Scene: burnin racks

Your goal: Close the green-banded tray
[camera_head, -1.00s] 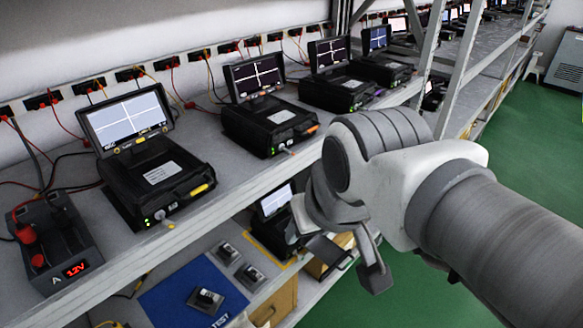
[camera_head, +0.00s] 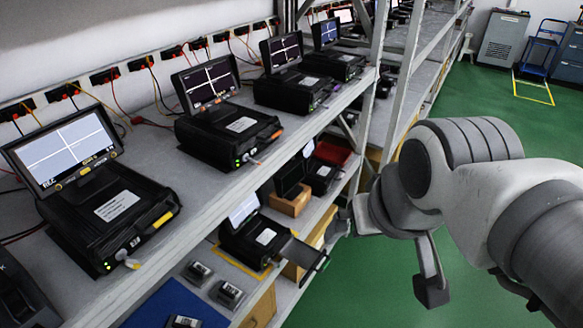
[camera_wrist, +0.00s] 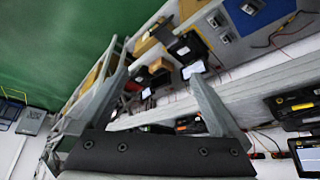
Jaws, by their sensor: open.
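On the lower shelf, in the head view, stands a black device (camera_head: 250,238) with a lit, raised screen. Its flat tray (camera_head: 300,254) sticks out past the shelf edge toward the aisle, so it is open. The tray's front edge is dark, with a faint greenish tint; the band is too small to read clearly. My gripper (camera_head: 390,252) is to the right of the tray, over the aisle, apart from it. In the wrist view, my gripper's two fingers (camera_wrist: 157,78) are spread wide with nothing held; the device's lit screen (camera_wrist: 193,69) shows beyond them.
The upper shelf (camera_head: 150,262) carries several devices with raised screens; the nearest has a yellow band (camera_head: 162,219), another an orange one (camera_head: 277,133). A blue mat (camera_head: 165,305), small modules (camera_head: 228,294) and a wooden block (camera_head: 290,203) are on the lower shelf. The green floor (camera_head: 370,290) is clear.

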